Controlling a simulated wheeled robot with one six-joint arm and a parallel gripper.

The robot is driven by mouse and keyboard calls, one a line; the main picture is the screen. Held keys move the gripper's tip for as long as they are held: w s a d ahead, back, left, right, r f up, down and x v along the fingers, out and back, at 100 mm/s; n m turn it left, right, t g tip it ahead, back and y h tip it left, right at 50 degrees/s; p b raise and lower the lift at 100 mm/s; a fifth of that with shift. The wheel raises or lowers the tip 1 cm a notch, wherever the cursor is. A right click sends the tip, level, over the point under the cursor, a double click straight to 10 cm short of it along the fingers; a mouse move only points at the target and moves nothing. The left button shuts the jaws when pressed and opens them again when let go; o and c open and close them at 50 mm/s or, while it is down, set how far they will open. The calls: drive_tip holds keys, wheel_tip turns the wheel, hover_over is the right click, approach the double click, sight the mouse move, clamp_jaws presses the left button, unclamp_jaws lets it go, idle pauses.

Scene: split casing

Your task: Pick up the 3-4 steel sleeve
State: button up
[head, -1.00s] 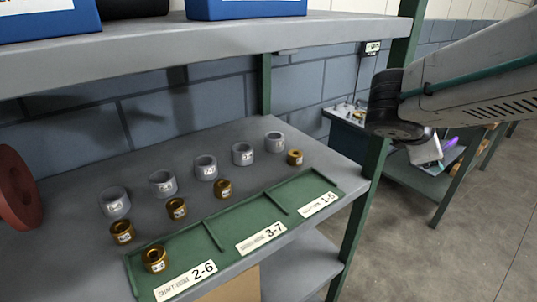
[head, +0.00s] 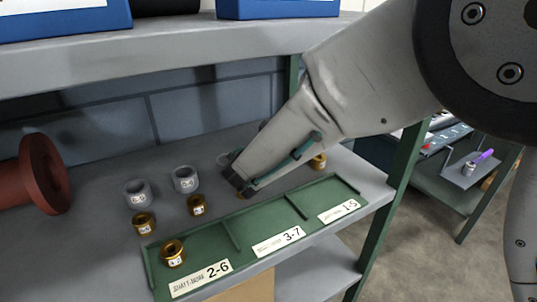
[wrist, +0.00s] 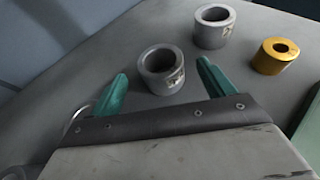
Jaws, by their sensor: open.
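My gripper (head: 238,180) is low over the shelf in the head view, and my arm covers part of the sleeve row. In the wrist view its two green fingers (wrist: 162,72) are apart. A grey steel sleeve (wrist: 161,78) stands upright between and just beyond the fingertips, with no clear contact. Its label is too blurred to read, so I cannot confirm it is 3-4. Another steel sleeve (wrist: 214,32) stands farther right. A third steel ring (wrist: 78,122) is partly hidden at the left by my gripper.
Brass sleeves stand in front of the steel row, one (wrist: 276,56) right of the fingers. Another brass sleeve (head: 172,252) sits in the green tray (head: 190,270), in its 2-6 section. A red flanged part (head: 42,172) lies at left. The upper shelf (head: 200,52) overhangs behind.

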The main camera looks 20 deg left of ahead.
drive_tip(key=x, duration=0.6)
drive_tip(key=shift+w+r, duration=0.15)
drive_tip(key=shift+r, duration=0.05)
drive_tip(key=c, duration=1.3)
drive_tip(key=shift+r, duration=0.1)
drive_tip(key=shift+c, duration=0.9)
